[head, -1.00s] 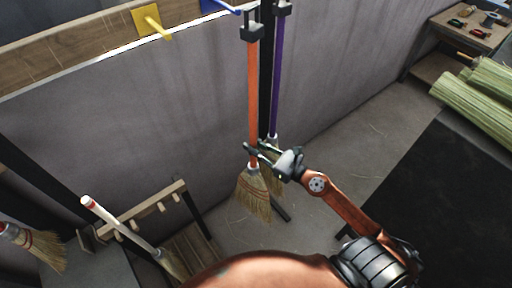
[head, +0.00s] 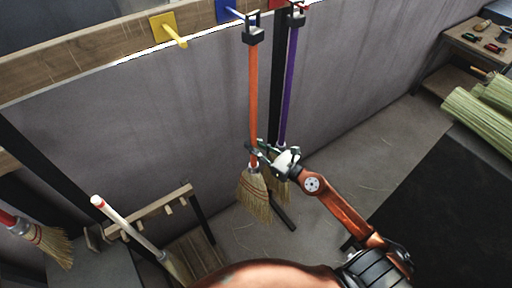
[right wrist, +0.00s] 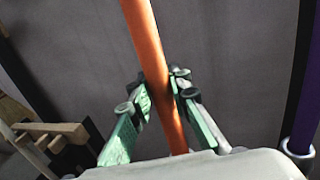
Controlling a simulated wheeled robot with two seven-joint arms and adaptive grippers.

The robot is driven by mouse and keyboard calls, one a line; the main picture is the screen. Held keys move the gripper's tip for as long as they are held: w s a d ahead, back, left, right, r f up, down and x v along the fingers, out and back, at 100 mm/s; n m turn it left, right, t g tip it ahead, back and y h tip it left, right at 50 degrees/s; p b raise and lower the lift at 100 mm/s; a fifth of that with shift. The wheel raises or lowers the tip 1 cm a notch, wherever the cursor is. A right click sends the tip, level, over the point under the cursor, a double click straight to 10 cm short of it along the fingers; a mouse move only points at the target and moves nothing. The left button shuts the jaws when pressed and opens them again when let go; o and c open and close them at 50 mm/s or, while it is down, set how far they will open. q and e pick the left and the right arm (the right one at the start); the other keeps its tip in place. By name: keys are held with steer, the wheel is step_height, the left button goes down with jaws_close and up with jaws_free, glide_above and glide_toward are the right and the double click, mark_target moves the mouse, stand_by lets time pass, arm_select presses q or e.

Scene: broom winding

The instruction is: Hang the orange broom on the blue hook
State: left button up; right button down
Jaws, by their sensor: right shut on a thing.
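The orange broom (head: 254,100) is upright, bristles down, with a black cap and loop at its top. My right gripper (head: 262,154) is shut on its handle low down, just above the bristles. In the right wrist view the orange handle (right wrist: 145,40) passes between the green-padded fingers (right wrist: 162,105). The blue hook (head: 232,12) sticks out from the wall rail at the top. The broom's loop is close by the hook's tip in the picture; I cannot tell whether it is around it. My left gripper is not in view.
A purple broom (head: 289,90) hangs upright just right, near a red hook plate (head: 277,4). A yellow hook (head: 170,30) is left on the rail. A white-handled broom (head: 130,226) leans on a low wooden rack (head: 150,212). Green straw bundles (head: 478,120) lie at right.

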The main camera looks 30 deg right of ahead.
steer(key=shift+w+a+f+b, duration=0.1)
steer(key=shift+w+f+b, duration=0.15)
steer(key=shift+w, duration=0.6)
steer(key=shift+w+f+b, duration=0.25)
steer(key=shift+w, duration=0.6)
steer(key=c, duration=1.9)
jaws_free()
steer(key=shift+o, duration=0.9)
steer(key=shift+f, duration=0.25)
steer(key=v, duration=1.2)
steer(key=shift+r, duration=0.2)
